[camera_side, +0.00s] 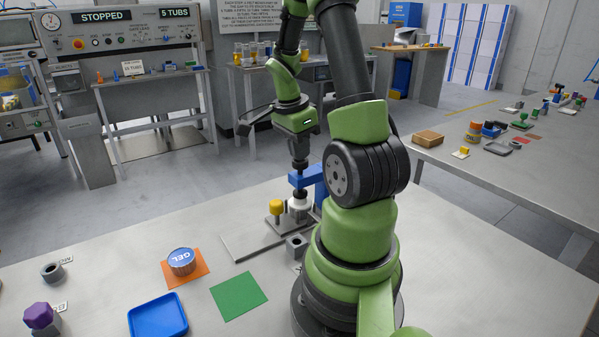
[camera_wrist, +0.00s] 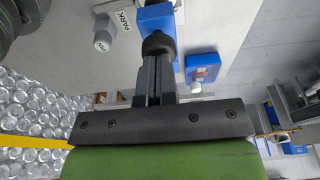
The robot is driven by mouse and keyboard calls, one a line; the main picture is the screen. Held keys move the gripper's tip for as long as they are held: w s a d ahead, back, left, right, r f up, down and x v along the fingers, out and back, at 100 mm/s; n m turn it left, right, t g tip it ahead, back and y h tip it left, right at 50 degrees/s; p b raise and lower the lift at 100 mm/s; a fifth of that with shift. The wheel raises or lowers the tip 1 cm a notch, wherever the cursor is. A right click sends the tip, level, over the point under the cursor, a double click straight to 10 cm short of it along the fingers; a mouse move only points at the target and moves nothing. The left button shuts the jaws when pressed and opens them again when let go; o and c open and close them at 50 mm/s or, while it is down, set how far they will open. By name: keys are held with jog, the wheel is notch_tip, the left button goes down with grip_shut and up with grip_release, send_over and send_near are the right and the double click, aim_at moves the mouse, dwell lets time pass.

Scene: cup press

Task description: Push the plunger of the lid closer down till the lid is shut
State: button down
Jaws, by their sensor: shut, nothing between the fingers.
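The lid closer has a blue arm (camera_side: 308,178) reaching over a white tub (camera_side: 299,203) on a grey plate (camera_side: 250,238). Its dark plunger passes through the blue arm above the tub. My gripper (camera_side: 300,163) points down onto the plunger's top from above, fingers shut and empty. In the wrist view the shut fingers (camera_wrist: 156,62) end at the round black plunger knob (camera_wrist: 158,43), in front of the blue arm (camera_wrist: 155,18). They look in contact or very close; I cannot tell which. The gap between lid and tub is too small to make out.
A yellow-topped post (camera_side: 276,207) stands left of the tub, and a grey block (camera_side: 296,246) in front. A GEL tin (camera_side: 181,261) sits on an orange mat (camera_side: 202,271). A green mat (camera_side: 238,296) and blue tray (camera_side: 158,316) lie nearer. The table's right side is clear.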

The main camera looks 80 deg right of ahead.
jog(key=shift+f, duration=0.15)
dwell(0.3)
jog(key=shift+r, duration=1.6)
notch_tip(320, 180, up, 5)
